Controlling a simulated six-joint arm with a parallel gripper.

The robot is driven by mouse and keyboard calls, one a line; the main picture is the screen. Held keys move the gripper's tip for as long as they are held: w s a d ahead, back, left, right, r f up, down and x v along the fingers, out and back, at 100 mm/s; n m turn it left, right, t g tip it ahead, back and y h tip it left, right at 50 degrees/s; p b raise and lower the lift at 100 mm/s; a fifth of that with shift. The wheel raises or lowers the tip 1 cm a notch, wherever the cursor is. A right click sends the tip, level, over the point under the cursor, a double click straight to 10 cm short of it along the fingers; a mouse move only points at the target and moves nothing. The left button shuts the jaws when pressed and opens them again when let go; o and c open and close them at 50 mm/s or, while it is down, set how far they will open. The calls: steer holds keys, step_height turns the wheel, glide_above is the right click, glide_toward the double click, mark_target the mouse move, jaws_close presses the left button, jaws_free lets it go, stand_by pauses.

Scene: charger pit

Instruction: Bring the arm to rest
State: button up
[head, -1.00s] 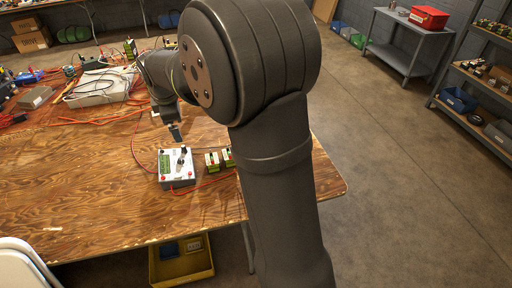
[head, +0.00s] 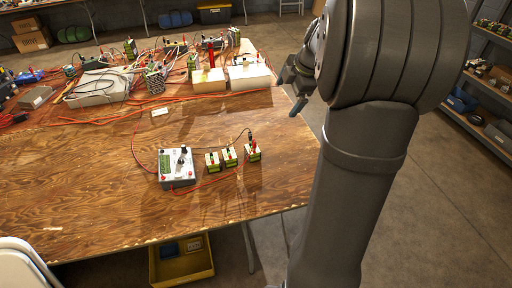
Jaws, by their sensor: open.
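My gripper (head: 296,106) is small in the head view, past the table's right side at about the height of the far boxes. Its fingers point down and to the left, and nothing shows between them. My upper arm hides much of the right of the picture. A grey-white box with a dark knob and red terminals (head: 177,168) sits on the wooden table (head: 95,190). Several small green-and-white blocks (head: 229,157) stand in a row to its right, apart from my gripper. Red and dark leads run between them.
White boxes (head: 249,76), a power strip and tangled cables crowd the back of the table. A yellow bin (head: 181,265) stands on the floor below the front edge. Shelving (head: 490,90) stands at the far right. The table's front left is clear.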

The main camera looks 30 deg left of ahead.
steer(key=s+x, duration=0.1)
steer(key=x, duration=0.8)
steer(key=shift+w+a+f, duration=0.15)
steer(key=shift+w+f, duration=0.1)
steer(key=shift+w, duration=0.25)
steer(key=v, duration=1)
steer(key=s+a+m+g+y, duration=0.1)
steer(key=s+a+m, duration=0.8)
steer(key=s+a, duration=0.75)
steer(key=a+x, duration=0.1)
steer(key=x, duration=0.9)
